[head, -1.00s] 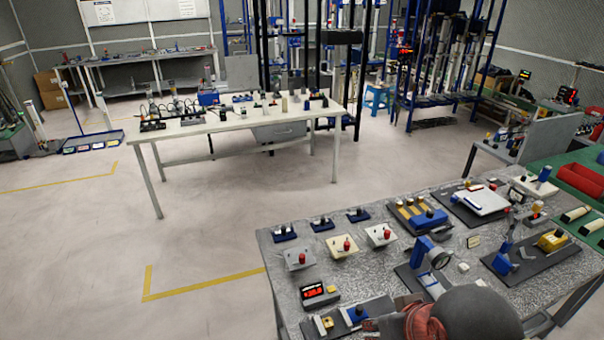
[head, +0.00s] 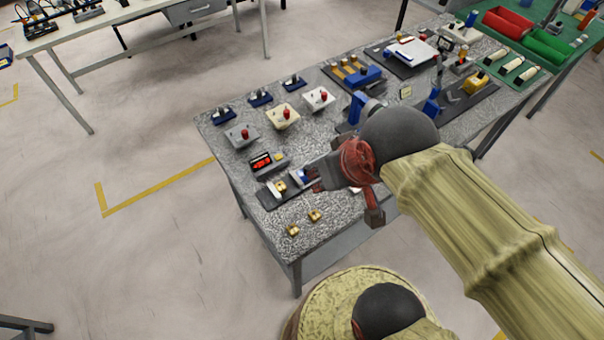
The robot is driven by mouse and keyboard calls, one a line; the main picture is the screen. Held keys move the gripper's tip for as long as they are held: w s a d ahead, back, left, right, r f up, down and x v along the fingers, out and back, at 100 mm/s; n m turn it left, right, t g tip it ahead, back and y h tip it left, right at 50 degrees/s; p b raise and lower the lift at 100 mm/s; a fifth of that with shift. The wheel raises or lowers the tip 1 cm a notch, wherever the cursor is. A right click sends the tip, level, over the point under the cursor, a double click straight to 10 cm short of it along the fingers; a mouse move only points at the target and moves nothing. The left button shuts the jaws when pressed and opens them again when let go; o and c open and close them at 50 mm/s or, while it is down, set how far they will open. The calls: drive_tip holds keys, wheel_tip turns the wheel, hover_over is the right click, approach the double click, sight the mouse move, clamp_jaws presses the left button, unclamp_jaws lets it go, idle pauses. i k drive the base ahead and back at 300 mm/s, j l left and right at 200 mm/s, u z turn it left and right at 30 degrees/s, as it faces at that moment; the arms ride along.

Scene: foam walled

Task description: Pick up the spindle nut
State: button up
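Two small brass-coloured pieces lie near the front left corner of the grey speckled table (head: 325,228): a left one (head: 293,230) and a right one (head: 314,215). They look like nuts, but they are too small to tell which is the spindle nut. My gripper (head: 314,180) is above the table, behind and just right of these pieces in the picture, apart from them. Its dark fingers point left, over the right end of a dark plate (head: 268,198) that carries a small yellow block (head: 281,187). Whether the fingers are open or shut is unclear.
A box with a red display (head: 261,161) stands behind the dark plate. Boxes with red knobs (head: 284,117) and blue-based switches stand farther back. My arm hides part of the table's right side. The front left corner around the brass pieces is clear.

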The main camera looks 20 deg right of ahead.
sight(281, 187)
drive_tip(key=z, duration=2.15)
drive_tip(key=k+j, duration=0.1)
drive_tip(key=k+j+u, duration=0.1)
drive_tip(key=u, duration=0.4)
drive_tip(key=k+j+u, duration=0.1)
drive_tip(key=u, duration=0.4)
drive_tip(key=j+u, duration=0.1)
drive_tip(key=u, duration=1.1)
